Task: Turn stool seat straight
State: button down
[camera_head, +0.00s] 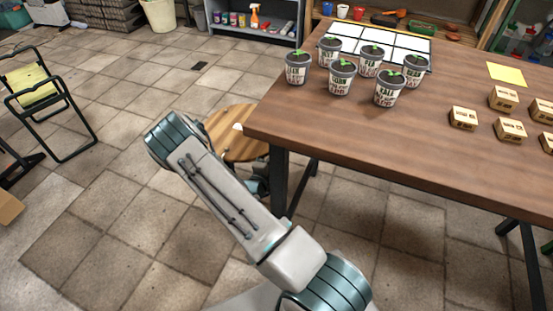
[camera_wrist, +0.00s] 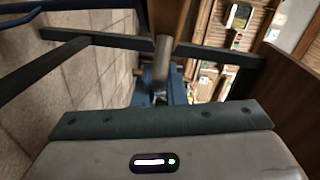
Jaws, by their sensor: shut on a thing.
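The stool has a round, striped wooden seat (camera_head: 228,140) and stands left of the table's near-left corner in the head view. My arm covers the seat's lower left part. In the wrist view a narrow brown wooden piece and a grey metal post are just beyond the fingers. The seat's exact angle is unclear.
The wooden table (camera_head: 420,148) stands close on the right, its dark leg (camera_head: 280,182) beside the stool. It carries several potted seedlings (camera_head: 340,77) and small boxes (camera_head: 463,117). A folding chair (camera_head: 48,100) is at far left. Tiled floor between is mostly clear.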

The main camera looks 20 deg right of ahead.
jog(key=c, duration=1.5)
grip_release()
jog(key=p+v, duration=0.3)
jog(key=v, duration=1.1)
jog(key=shift+w, duration=0.1)
